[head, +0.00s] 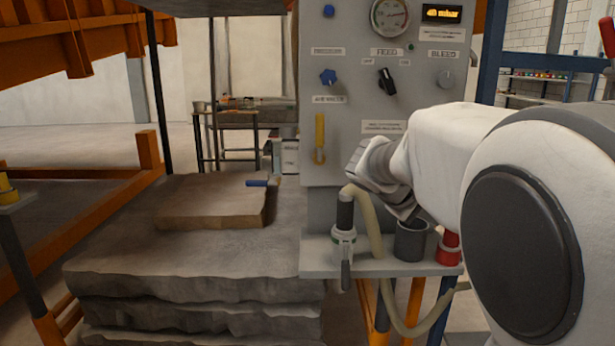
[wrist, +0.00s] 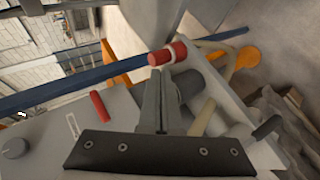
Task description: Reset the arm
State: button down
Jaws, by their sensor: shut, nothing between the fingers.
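My arm reaches in from the right of the head view, in front of the grey control panel (head: 345,100). My gripper (wrist: 160,82) is shut and empty in the wrist view, its two fingers together. In the head view its fingers are mostly hidden behind my wrist, just above the panel's shelf. A dark grey cup (head: 410,242) stands on the shelf below my wrist; it also shows beside the fingers in the wrist view (wrist: 187,84).
A red cylinder (head: 449,248) stands right of the cup. A hose nozzle (head: 343,245) with a beige hose stands at the shelf's left. A yellow handle (head: 319,138) hangs on the panel. Stacked stone slabs (head: 190,270) lie left, with a blue-handled tool (head: 262,183) on top.

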jog(key=s+a+f+m+y, duration=0.2)
jog(key=s+a+y, duration=0.15)
jog(key=s, duration=0.55)
jog(key=s+a+f+m+y, duration=0.1)
jog(key=s+a+f+y, duration=0.2)
jog(key=s, duration=0.7)
jog(key=s+a+f+m+y, duration=0.2)
jog(key=s+a, duration=0.2)
jog(key=s, duration=0.5)
notch_tip(320, 180, up, 24)
jog(key=p, duration=2.3)
jog(key=shift+f+p, duration=0.2)
jog(key=shift+p, duration=0.1)
